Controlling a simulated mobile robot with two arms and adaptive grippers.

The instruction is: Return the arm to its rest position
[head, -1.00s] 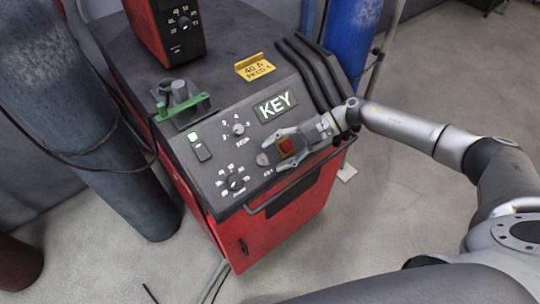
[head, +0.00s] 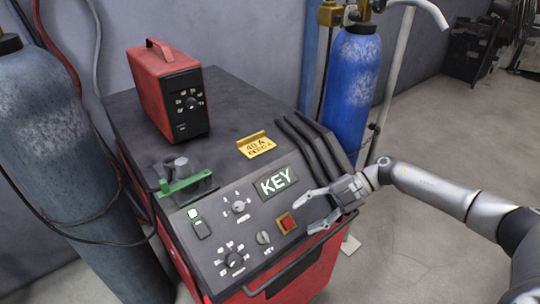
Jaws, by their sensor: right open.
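My right arm comes in from the right edge of the head view. My right gripper (head: 308,208) is open and empty, its fingers spread and pointing left over the front right of the machine's sloped panel. My left gripper is out of view.
A red and black machine (head: 240,130) carries a KEY label (head: 277,181), knobs, a green-handled part (head: 185,182) and a red box (head: 169,93). A blue cylinder (head: 352,90) stands behind, a grey cylinder (head: 70,170) at left. Open floor (head: 430,125) lies right.

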